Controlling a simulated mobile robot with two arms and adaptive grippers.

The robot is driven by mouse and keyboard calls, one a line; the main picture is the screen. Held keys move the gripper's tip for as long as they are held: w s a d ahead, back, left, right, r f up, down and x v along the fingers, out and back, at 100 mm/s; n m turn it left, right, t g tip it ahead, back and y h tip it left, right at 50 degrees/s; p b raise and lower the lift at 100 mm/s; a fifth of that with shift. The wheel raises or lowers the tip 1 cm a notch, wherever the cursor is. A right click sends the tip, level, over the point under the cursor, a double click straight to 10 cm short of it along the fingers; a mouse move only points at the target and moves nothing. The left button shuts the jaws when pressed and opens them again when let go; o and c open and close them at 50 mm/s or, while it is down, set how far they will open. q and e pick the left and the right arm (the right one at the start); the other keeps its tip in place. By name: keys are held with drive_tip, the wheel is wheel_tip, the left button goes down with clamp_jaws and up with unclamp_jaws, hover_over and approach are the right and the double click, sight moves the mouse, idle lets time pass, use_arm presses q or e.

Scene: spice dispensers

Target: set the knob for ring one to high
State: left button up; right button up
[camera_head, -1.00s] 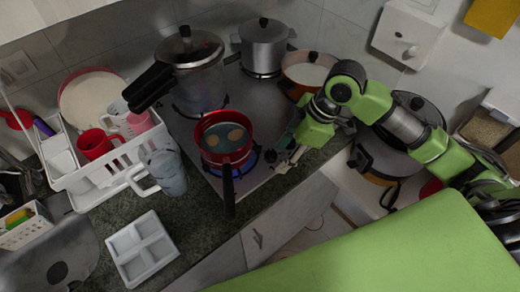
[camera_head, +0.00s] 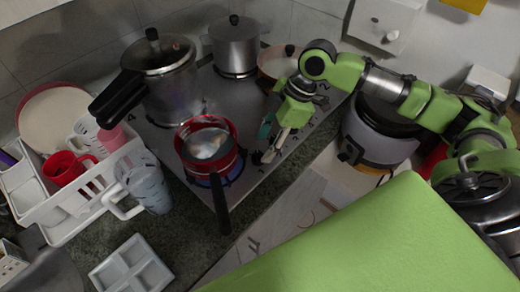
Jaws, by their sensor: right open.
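The stove (camera_head: 166,138) is a dark metal cooktop with a red saucepan (camera_head: 209,147) on its front burner and a blue glow beneath it. Small dark marks and knob shapes run along its right edge; I cannot make out which is the knob for ring one or its setting. My right gripper (camera_head: 269,154) reaches down from the right to this edge, just right of the saucepan. It is open, with its fingers low over the edge. The arm and fingers hide part of the edge, and I cannot tell if they touch a knob. My left gripper is not in view.
A pressure cooker (camera_head: 168,86), a steel pot (camera_head: 235,45) and a shallow pan (camera_head: 277,62) stand on the other burners. The saucepan's black handle (camera_head: 221,207) sticks out toward the front. A white dish rack (camera_head: 86,188) and a glass mug (camera_head: 147,189) are at left.

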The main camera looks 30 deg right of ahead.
sight(259, 155)
drive_tip(key=shift+x, duration=2.05)
drive_tip(key=c, duration=1.1)
drive_tip(key=m+p, duration=0.1)
drive_tip(key=p, duration=0.1)
drive_tip(key=m+p, duration=0.1)
drive_tip(key=p, duration=0.1)
drive_tip(key=shift+s+r+t, duration=0.15)
drive_tip(key=shift+r+t, duration=0.15)
drive_tip(key=shift+t, duration=0.1)
drive_tip(key=shift+f+m+p, duration=0.25)
drive_tip(key=shift+m+p, duration=0.1)
drive_tip(key=shift+m, duration=0.05)
drive_tip(key=o, duration=1.1)
